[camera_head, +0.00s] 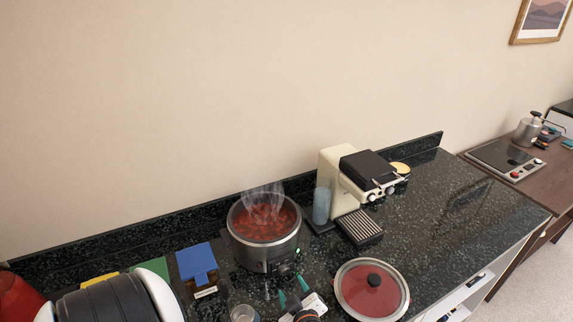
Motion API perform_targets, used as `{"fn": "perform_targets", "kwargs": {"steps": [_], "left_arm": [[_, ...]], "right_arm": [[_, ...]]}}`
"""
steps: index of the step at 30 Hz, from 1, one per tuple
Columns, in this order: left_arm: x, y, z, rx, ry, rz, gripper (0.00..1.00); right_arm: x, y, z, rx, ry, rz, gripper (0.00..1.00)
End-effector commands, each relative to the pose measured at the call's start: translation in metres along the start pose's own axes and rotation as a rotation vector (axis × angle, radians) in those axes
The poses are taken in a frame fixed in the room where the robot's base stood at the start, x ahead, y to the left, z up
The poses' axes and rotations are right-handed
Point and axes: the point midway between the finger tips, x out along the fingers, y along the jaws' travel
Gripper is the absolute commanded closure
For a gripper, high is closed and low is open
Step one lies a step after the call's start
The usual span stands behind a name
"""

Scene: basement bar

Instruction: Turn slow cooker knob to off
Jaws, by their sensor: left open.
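The slow cooker (263,255) is a round metal pot on the dark counter, with its top open. It holds red, chunky food, and steam rises from it. A dark knob (286,268) sits low on its front, with small green marks near it; its setting is too small to read. My left gripper (292,289), with teal fingertips, is open in front of the cooker, just below the knob in the picture. It looks empty, and I cannot tell whether it touches the knob. My right gripper is not in view.
A red lid (359,290) with a black handle lies right of my gripper. A cream coffee machine (335,183) stands behind right, with a blue cup (321,206). The counter's right part (445,205) is clear.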

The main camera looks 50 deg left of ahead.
Motion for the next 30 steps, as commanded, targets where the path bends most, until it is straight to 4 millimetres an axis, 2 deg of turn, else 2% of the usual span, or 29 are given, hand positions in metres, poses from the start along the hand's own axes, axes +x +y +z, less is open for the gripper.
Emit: {"fn": "perform_targets", "kwargs": {"steps": [4,9,13,23,30], "left_arm": [[0.030,-0.002,0.002,0.004,-0.002,-0.002,0.48],[0.055,-0.002,0.001,0.002,-0.001,-0.002,0.48],[0.064,-0.001,0.000,0.001,-0.001,-0.002,0.48],[0.067,0.000,0.000,-0.001,0.000,-0.002,0.48],[0.067,0.000,0.000,0.000,0.000,-0.002,0.87]], "right_arm": [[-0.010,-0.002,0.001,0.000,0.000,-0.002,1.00],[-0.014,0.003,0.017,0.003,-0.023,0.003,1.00],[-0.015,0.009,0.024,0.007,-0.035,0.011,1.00],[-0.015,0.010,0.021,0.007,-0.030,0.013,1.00],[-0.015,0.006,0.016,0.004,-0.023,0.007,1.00]]}}
